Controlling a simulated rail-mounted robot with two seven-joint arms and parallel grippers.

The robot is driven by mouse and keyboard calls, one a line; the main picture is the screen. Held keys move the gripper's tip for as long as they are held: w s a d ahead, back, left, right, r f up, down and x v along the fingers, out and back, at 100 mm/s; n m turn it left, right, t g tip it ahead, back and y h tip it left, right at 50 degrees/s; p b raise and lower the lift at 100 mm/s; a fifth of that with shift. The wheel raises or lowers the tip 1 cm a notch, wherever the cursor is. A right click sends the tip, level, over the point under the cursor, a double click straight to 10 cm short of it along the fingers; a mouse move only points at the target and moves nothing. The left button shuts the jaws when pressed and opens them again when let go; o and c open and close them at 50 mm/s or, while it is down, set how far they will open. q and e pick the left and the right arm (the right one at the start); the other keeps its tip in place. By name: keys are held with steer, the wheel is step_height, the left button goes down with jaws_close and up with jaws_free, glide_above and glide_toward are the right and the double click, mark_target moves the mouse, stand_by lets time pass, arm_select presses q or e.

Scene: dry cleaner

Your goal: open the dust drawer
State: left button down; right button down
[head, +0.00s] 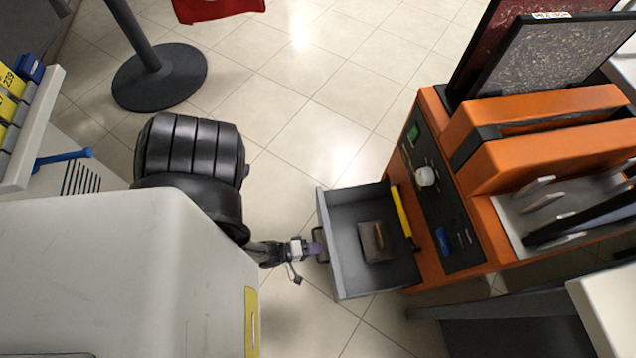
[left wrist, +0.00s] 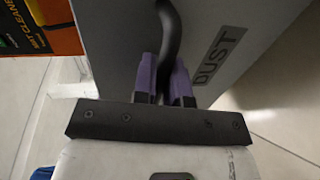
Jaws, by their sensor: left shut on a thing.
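The grey dust drawer (head: 347,268) sticks out of the orange machine (head: 436,185) toward the left in the head view, with its inside showing. A small grey-brown block (head: 372,242) lies in it. In the left wrist view, the drawer front (left wrist: 115,45) bears a "DUST" label (left wrist: 218,55) and a dark curved handle (left wrist: 170,35). My left gripper (head: 316,245) is at the drawer front. Its purple fingers (left wrist: 162,78) are shut on the handle in the left wrist view. My right gripper is in neither view.
A yellow bar (head: 401,212) lies along the drawer's machine end. Framed panels (head: 550,60) stand on the machine. A black post base (head: 160,77) stands on the tiled floor at upper left. Floor left of the drawer is clear apart from my arm.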

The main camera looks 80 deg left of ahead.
arm_select(q)
steer(key=c, duration=1.2)
jaws_free()
steer(key=shift+w, duration=0.1)
steer(key=p+v, duration=0.2)
steer(key=v, duration=1.2)
steer(key=shift+p, duration=0.4)
steer(key=shift+w, duration=0.1)
